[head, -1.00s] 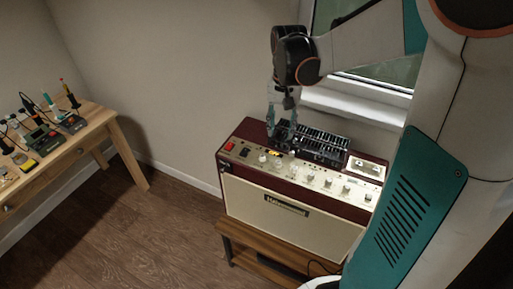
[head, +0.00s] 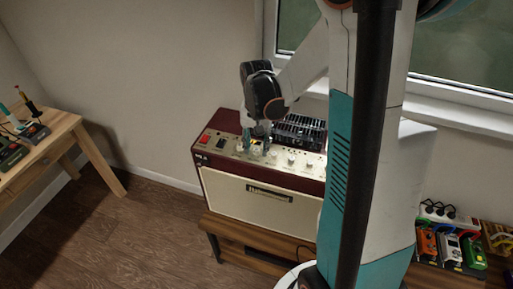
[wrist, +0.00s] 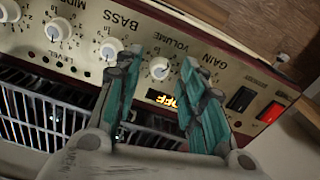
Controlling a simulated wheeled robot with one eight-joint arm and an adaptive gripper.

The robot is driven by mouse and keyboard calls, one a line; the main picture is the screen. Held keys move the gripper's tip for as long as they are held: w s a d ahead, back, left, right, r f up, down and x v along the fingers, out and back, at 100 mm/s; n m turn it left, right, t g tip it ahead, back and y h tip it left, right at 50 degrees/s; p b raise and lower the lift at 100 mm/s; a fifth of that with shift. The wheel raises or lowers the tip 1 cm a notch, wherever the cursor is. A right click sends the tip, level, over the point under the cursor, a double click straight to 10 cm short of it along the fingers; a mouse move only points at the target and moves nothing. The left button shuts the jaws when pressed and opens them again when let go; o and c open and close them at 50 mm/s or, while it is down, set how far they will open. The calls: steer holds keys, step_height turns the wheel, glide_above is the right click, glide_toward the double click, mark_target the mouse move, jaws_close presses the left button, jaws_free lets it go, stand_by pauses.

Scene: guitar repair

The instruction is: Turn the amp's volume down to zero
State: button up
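The amp (head: 227,190) has a maroon case, a cream front and a light control panel, and it stands on a wooden stand. In the wrist view, the white volume knob (wrist: 159,69) lies between the two teal fingers of my gripper (wrist: 161,62). The fingers are open around it, with a gap visible on each side. The knob's pointer is too small to read. The bass knob (wrist: 112,46) is left of the fingers. An orange display (wrist: 161,98) is lit close to the volume knob. In the head view, my gripper (head: 256,137) is over the panel's left part.
A red switch (wrist: 271,112) and a black switch (wrist: 240,98) lie right of my fingers in the wrist view. Black slotted hardware (head: 299,131) sits on the amp top. A workbench (head: 60,135) stands at left, and pedals (head: 449,249) are at right. Open floor lies in front.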

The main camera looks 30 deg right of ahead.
steer(key=shift+f, duration=0.4)
steer(key=shift+c, duration=0.2)
jaws_close()
steer(key=shift+n, duration=0.6)
steer(key=shift+o, duration=0.2)
jaws_free()
steer(key=shift+r, duration=0.15)
